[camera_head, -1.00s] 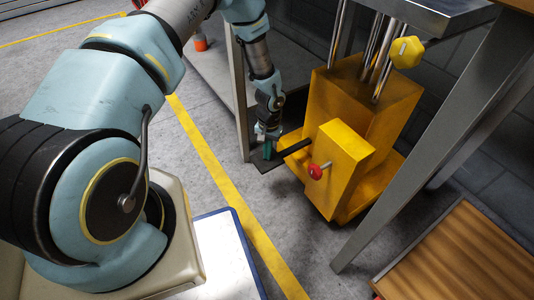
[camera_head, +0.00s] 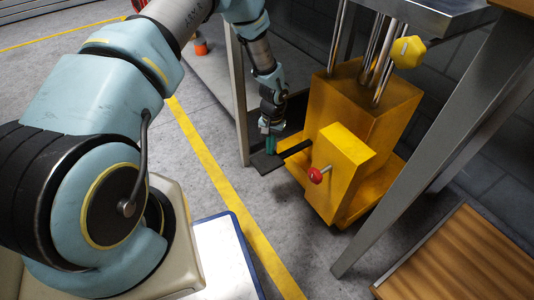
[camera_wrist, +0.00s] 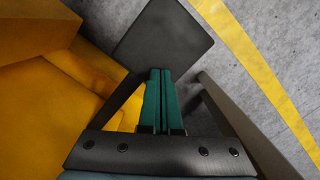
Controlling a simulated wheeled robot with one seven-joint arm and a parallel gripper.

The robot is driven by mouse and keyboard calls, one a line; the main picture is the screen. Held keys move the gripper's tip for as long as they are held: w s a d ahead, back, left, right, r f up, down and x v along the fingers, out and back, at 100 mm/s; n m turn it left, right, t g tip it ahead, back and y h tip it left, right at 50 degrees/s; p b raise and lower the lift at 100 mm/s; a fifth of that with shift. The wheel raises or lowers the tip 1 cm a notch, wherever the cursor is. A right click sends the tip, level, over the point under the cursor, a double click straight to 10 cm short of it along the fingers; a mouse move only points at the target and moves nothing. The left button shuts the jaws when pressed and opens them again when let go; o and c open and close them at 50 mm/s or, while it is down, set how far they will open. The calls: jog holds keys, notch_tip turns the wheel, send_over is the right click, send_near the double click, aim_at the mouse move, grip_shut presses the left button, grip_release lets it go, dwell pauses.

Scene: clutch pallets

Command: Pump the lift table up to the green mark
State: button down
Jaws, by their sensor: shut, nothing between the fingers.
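The lift table has a yellow pump body (camera_head: 365,105), chrome columns and a grey top (camera_head: 435,14) cut off by the upper edge. A dark flat foot pedal (camera_head: 263,162) sticks out at its left on a short black bar (camera_head: 296,148). My gripper (camera_head: 270,152) points down over the pedal, its green fingers shut and empty. In the wrist view, the shut fingers (camera_wrist: 160,72) point at the pedal plate (camera_wrist: 165,38); I cannot tell whether they touch it. A red knob (camera_head: 316,175) sits on the yellow front box. I see no green mark.
A grey table leg (camera_head: 440,145) slants down at the right, and another post (camera_head: 238,95) stands left of my gripper. A yellow hexagonal knob (camera_head: 407,52) is near the columns. A wooden slatted surface (camera_head: 450,255) is lower right. The floor by the yellow line (camera_head: 215,155) is clear.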

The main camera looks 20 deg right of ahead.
notch_tip(320, 180, up, 10)
jog(key=p, duration=0.2)
jog(key=shift+w+d+f, duration=0.15)
jog(key=shift+w+d, duration=0.15)
jog(key=shift+w, duration=0.05)
jog(key=shift+a+f+b, duration=0.1)
jog(key=shift+f+b, duration=0.15)
jog(key=shift+b, duration=1.75)
jog(key=shift+s+a+r+b, duration=0.4)
jog(key=shift+s+a+b, duration=0.2)
jog(key=shift+b, duration=1.7)
jog(key=shift+s+a+r+b, duration=0.45)
jog(key=shift+s+b, duration=0.2)
jog(key=shift+b, duration=1.65)
jog(key=shift+f, duration=0.15)
jog(key=b, duration=0.7)
send_over(267, 160)
notch_tip(267, 160, down, 7)
jog(key=shift+r, duration=0.1)
